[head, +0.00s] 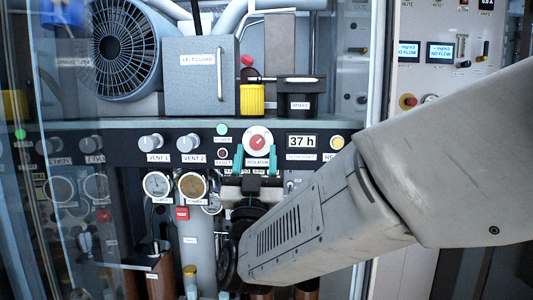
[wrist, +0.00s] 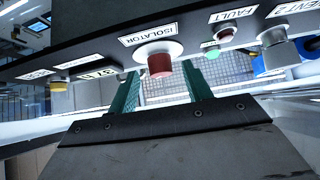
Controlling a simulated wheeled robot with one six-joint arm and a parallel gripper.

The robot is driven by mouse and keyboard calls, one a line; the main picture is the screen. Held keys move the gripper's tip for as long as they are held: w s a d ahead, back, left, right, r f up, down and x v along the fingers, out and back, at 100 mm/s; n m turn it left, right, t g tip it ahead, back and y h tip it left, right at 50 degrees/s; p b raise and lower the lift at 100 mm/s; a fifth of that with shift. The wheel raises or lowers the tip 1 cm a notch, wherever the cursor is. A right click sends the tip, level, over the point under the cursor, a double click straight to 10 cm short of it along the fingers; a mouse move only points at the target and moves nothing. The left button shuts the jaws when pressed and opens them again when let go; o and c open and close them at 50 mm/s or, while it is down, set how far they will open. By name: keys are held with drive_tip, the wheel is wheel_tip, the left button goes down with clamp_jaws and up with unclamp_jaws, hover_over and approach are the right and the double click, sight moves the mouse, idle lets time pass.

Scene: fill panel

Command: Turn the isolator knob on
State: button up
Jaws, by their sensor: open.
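The isolator knob (head: 257,141) is a red cap on a round white base, on the dark panel strip above the ISOLATOR label. In the wrist view the red knob (wrist: 159,65) stands out from its white base, beside its label. My gripper (head: 256,154) is open, with one green finger on each side of the knob and slightly below it. In the wrist view the fingers of my gripper (wrist: 160,72) flank the knob, with gaps showing on both sides. I see no contact. The gripper body and arm hide the panel area below.
The VENT 2 knob (head: 188,142) and VENT 1 knob (head: 151,141) sit to the left. A 37 h display (head: 302,141) is to the right. Gauges (head: 193,186) sit below.

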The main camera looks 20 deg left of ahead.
drive_tip(key=v, duration=0.6)
drive_tip(key=shift+s+f, duration=0.2)
